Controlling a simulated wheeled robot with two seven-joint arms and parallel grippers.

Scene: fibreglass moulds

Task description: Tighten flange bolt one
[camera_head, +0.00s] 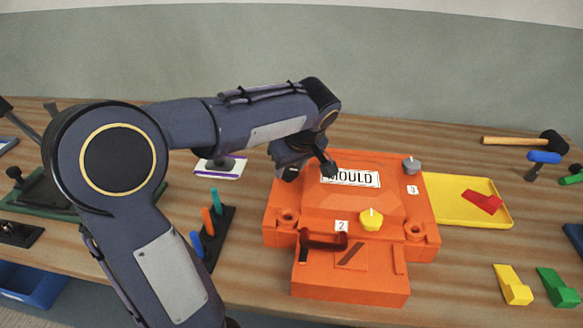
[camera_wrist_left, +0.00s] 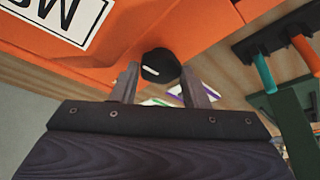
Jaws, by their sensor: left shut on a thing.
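The orange mould (camera_head: 320,200) sits on the wooden table and bears a white MOULD label (camera_head: 350,177). A yellow bolt head (camera_head: 371,219) is beside the label 2, and a grey bolt head (camera_head: 411,165) is beside the label 3. My left gripper (camera_head: 303,168) is at the mould's far left side. In the left wrist view its two fingers (camera_wrist_left: 160,85) are shut on a black bolt head (camera_wrist_left: 161,65) with a white mark, at the orange mould's edge. The arm and hand hide this bolt in the head view. My right gripper is not in view.
A rack with blue, orange and teal handles (camera_head: 222,225) stands left of the mould. A yellow tray (camera_head: 440,190) with a red piece (camera_head: 482,201) lies to the right. A hammer (camera_head: 520,141) and yellow and green blocks (camera_head: 513,285) lie farther right.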

